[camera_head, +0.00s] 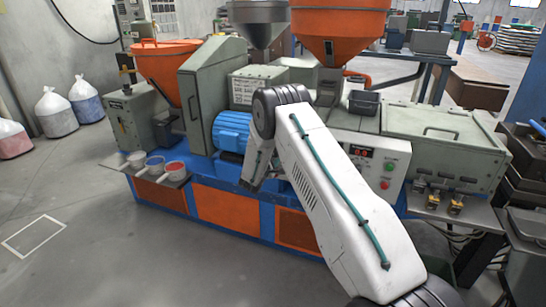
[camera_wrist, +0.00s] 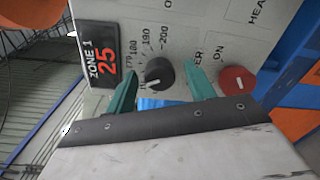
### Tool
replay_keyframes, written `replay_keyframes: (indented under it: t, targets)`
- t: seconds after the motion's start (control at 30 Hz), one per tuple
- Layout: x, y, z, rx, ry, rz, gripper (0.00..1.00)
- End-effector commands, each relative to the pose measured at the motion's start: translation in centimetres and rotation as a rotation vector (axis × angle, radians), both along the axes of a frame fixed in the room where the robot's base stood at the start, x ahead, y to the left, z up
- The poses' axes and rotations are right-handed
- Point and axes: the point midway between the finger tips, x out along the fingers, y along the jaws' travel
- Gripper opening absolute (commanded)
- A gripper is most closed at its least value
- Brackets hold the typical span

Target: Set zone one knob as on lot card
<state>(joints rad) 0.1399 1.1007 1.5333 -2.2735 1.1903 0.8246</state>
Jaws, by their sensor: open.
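The zone one knob (camera_wrist: 159,73) is a round black knob on a pale panel in the wrist view. Its white pointer mark seems to face the lower left of the picture, away from the 190 and 200 marks. Beside it is a black ZONE 1 display (camera_wrist: 101,56) reading 25 in red. My gripper (camera_wrist: 160,72) is open, its two teal fingers on either side of the knob in the picture. I cannot tell whether they reach around it or touch it. My arm hides part of the machine in the head view.
A red button (camera_wrist: 237,79) labelled ON sits right of the knob, near the right finger. In the head view, the panel has a red display (camera_head: 360,152), a green button (camera_head: 390,166) and a red button (camera_head: 385,184).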

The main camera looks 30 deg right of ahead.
Motion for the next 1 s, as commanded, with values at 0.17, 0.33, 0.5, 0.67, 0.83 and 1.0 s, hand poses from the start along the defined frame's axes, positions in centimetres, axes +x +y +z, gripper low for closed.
replay_keyframes:
  t: [0.17,0.33,0.5,0.67,0.83,1.0]
  targets:
    - [-1.2,1.9,0.2,-0.001,0.002,0.004,0.54]
    - [-3.0,4.4,0.2,0.000,0.002,0.004,0.54]
    - [-4.2,5.9,0.2,0.001,0.002,0.004,0.54]
    - [-4.5,6.4,0.2,0.001,0.001,0.003,0.54]
    - [-4.5,6.4,0.2,0.001,0.001,0.003,0.54]
    - [-4.5,6.3,0.2,0.001,0.001,0.003,0.54]
